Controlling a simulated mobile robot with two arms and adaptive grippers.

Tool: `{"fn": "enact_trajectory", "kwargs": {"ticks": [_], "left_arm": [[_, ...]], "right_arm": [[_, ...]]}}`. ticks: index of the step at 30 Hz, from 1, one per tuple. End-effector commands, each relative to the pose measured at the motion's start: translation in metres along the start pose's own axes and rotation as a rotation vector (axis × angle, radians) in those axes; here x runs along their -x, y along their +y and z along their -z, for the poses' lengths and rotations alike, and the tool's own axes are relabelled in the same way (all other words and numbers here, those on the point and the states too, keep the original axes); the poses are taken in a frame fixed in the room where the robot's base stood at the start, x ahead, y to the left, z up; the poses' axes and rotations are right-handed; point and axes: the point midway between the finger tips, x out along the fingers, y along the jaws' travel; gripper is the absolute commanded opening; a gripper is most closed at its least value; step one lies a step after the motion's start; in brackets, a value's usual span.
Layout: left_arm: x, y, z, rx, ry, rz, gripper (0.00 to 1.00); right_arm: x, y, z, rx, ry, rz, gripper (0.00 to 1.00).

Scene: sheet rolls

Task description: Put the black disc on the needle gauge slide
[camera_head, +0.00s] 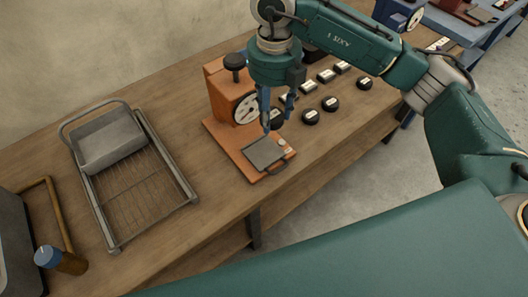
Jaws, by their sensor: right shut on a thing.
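The needle gauge (222,90) is an orange-brown block with a white dial and a black knob, standing on a flat base on the wooden table. Its slide (262,153) is a flat grey plate with a curved handle at the front of that base. My right gripper (276,120) points down beside the dial, above the back edge of the slide. It is shut on a black disc (278,119), which shows between the fingers and is partly hidden by them. My left gripper is out of view.
Several black pieces with white labels, including a round one (310,117), lie right of the gauge. A wire rack (136,196) with a grey tray (108,142) stands at left. A blue-topped cylinder (60,261) is at lower left. Bare table lies between rack and gauge.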

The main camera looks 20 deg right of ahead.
Motion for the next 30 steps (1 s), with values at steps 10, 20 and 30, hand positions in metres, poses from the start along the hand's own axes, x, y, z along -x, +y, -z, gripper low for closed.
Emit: {"fn": "enact_trajectory", "kwargs": {"ticks": [10,20,30], "left_arm": [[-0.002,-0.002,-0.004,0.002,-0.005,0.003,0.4],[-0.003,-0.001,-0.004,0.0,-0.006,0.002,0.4],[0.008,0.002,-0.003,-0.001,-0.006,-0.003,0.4]], "right_arm": [[0.039,0.015,-0.014,-0.702,0.0,0.001,0.19],[-0.001,0.017,-0.013,-0.809,0.009,0.005,0.19],[-0.085,0.015,-0.014,-0.81,0.004,0.006,0.19]]}}
